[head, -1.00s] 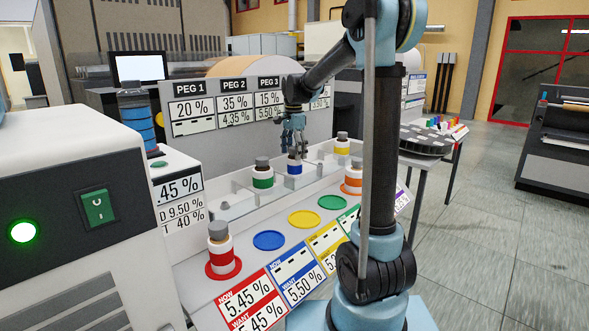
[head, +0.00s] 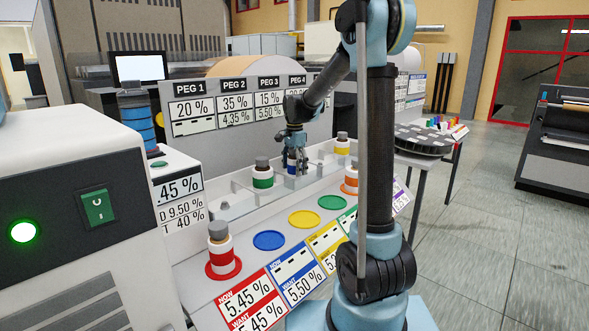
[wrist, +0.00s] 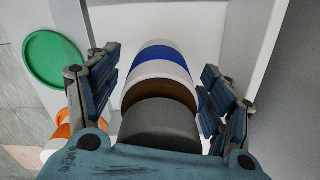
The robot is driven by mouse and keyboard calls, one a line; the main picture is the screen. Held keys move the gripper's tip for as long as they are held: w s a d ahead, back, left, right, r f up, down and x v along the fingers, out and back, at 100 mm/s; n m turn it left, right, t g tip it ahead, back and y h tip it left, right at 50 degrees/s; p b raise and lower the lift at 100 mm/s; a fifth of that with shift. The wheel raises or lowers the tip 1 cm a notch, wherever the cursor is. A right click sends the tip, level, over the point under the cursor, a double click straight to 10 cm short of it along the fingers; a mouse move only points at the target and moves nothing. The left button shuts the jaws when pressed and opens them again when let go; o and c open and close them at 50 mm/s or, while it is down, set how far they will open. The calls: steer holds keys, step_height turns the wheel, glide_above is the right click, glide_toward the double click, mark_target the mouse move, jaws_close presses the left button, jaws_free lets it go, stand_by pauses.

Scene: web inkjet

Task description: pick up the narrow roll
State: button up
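A small white roll with a blue band (head: 291,167) stands on the white stand, with a grey cap on top. My gripper (head: 297,158) is down over it from above. In the wrist view the blue-banded roll (wrist: 165,56) lies between my two open finger pads (wrist: 158,98), with a narrow gap on each side. The grey cap (wrist: 160,128) is close below the palm. Other capped rolls are a green-banded one (head: 262,178), a yellow-banded one (head: 342,146), an orange-banded one (head: 350,185) and a red-banded one (head: 219,254). I cannot tell by width which one is the narrow roll.
Coloured discs lie on the front shelf: blue (head: 269,240), yellow (head: 304,219) and green (head: 332,203), the last also in the wrist view (wrist: 54,60). A panel with peg labels (head: 237,104) stands behind the rolls. Low dividers separate the places. A white machine (head: 70,190) fills the left.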

steer(key=c, duration=0.9)
steer(key=shift+r, duration=0.1)
step_height(320, 180, up, 10)
steer(key=shift+f, duration=0.1)
